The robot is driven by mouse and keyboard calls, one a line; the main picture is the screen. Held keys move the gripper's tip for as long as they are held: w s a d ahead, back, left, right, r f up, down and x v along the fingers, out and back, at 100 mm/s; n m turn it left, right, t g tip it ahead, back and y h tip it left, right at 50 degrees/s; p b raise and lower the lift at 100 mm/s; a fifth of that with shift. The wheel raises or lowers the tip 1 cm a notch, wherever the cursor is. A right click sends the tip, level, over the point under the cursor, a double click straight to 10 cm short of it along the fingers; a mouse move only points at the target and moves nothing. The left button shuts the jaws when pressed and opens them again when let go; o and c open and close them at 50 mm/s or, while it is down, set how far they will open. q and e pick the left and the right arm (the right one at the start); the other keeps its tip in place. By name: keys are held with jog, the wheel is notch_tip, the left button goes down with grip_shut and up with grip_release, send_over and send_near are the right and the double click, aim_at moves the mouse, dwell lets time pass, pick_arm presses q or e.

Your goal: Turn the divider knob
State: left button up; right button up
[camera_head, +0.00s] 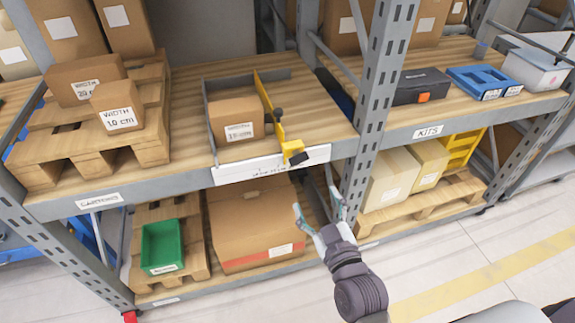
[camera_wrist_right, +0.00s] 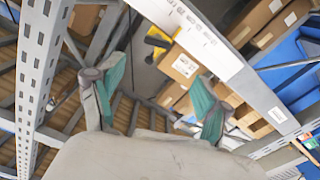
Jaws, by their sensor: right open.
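A yellow divider (camera_head: 268,98) stands on the middle shelf, to the right of a cardboard box (camera_head: 236,119). A small black part sits on its side. At the shelf's front edge it ends in a yellow block (camera_head: 293,149) with a black knob or handle (camera_head: 312,156) sticking out to the right. My right gripper (camera_head: 319,208) is open and empty, below and in front of this knob, apart from it. In the right wrist view, the yellow and black end (camera_wrist_right: 157,42) shows beyond and above the open fingers (camera_wrist_right: 162,95). My left gripper is out of view.
A grey shelf upright (camera_head: 381,75) stands just right of the divider. A white label strip (camera_head: 243,171) runs along the shelf edge beneath it. A large carton (camera_head: 245,225) and a green bin (camera_head: 162,246) fill the lower shelf. The aisle floor (camera_head: 470,260) is clear.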

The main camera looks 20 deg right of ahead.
send_near(300, 161)
jog(key=w, duration=0.9)
jog(key=shift+w+a+p, duration=0.15)
jog(key=shift+w+p, duration=0.1)
jog(key=shift+p, duration=0.15)
jog(key=shift+w, duration=0.6)
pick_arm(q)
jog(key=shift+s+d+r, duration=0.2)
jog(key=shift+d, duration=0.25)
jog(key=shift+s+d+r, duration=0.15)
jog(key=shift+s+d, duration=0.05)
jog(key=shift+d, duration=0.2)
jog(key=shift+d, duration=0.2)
pick_arm(e)
jog(key=c, duration=1.2)
